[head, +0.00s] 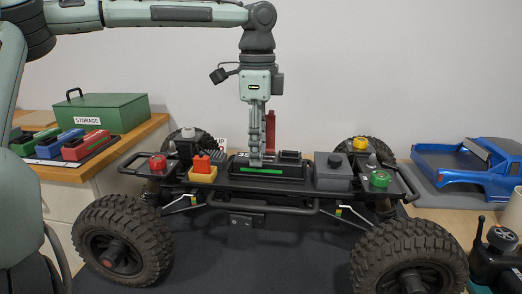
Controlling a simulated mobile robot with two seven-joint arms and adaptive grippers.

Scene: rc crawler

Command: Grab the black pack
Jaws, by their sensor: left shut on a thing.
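The black pack (277,168) with a green stripe along its front sits in the middle of the crawler's chassis (262,188). My left gripper (255,160) points straight down from above and is shut on the black pack near its left part. The pack appears level and still at the chassis; I cannot tell whether it is lifted. A red upright part (270,130) stands just behind the gripper.
Large tyres (122,240) stand at the chassis corners. Red, blue and green packs (86,145) and a green storage box (100,112) are on the left bench. A blue truck body (465,167) lies at right. A yellow-red connector (203,168) and grey box (333,172) flank the pack.

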